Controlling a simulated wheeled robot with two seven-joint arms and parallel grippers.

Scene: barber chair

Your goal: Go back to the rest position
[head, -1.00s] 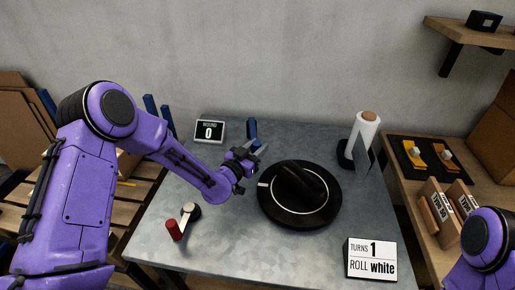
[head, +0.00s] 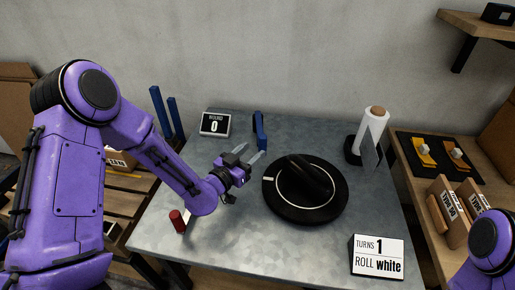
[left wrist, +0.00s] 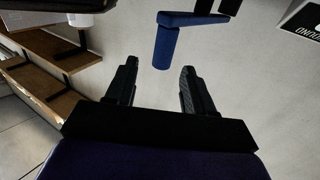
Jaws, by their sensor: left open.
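My left gripper (head: 250,163) is open and empty above the metal table (head: 220,245), left of the black turntable (head: 325,210). Its two fingers (left wrist: 158,90) also show apart in the left wrist view, with nothing between them. A blue post (head: 260,132) stands behind the gripper; in the left wrist view a blue part (left wrist: 165,45) shows beyond the fingertips. The red handle (head: 178,220) of a crank shows below my left forearm, which hides part of the crank. Only a purple joint of my right arm shows at the lower right; its gripper is out of the picture.
A sign reading "TURNS 1 ROLL white" (head: 377,257) stands at the front right. A "ROUND 0" display (head: 215,124) stands at the back left. A white roll on a stand (head: 371,130) is at the back right. A side shelf (head: 415,175) holds yellow-handled items. The front middle of the table is clear.

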